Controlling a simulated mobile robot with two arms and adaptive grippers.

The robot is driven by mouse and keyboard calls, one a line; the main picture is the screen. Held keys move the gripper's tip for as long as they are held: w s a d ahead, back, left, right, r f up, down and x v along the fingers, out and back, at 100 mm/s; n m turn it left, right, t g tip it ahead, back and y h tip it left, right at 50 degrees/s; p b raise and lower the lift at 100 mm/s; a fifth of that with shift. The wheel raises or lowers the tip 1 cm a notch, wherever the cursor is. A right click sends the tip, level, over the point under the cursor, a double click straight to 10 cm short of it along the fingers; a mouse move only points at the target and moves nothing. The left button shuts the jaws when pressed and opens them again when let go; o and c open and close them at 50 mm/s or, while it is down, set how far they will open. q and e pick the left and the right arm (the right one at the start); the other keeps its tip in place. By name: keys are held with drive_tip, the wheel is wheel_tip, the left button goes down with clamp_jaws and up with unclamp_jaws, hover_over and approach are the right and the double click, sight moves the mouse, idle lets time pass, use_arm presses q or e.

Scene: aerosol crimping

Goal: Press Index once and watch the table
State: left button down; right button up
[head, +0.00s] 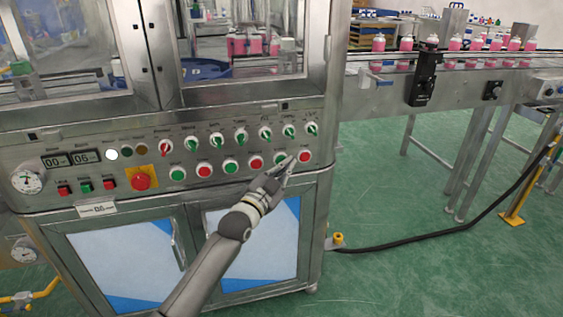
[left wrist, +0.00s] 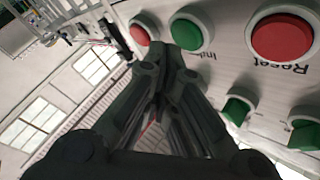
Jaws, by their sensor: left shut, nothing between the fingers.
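The green Index button (head: 280,157) is in the lower button row of the steel control panel, near its right end. It also shows in the left wrist view (left wrist: 189,30), with part of its label readable. My left gripper (head: 288,167) is shut and empty. Its fingertips are just in front of the panel at this button and partly cover it in the head view; I cannot tell whether they touch it. The table behind the machine's glass is only partly visible, with pink bottles (head: 247,44) there. My right gripper is not in view.
A red Reset button (left wrist: 282,36) and another red button (left wrist: 139,35) flank Index closely. Green selector switches (head: 289,131) sit above the row. A red emergency stop (head: 140,181) is at left. A conveyor (head: 460,82) with pink bottles runs off right. A black cable (head: 420,238) crosses the floor.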

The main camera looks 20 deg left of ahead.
use_arm(q)
drive_tip(key=shift+w+a, duration=0.2)
drive_tip(key=shift+w, duration=0.05)
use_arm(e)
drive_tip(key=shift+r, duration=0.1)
use_arm(q)
drive_tip(key=shift+w+a, duration=0.1)
drive_tip(key=shift+w, duration=0.05)
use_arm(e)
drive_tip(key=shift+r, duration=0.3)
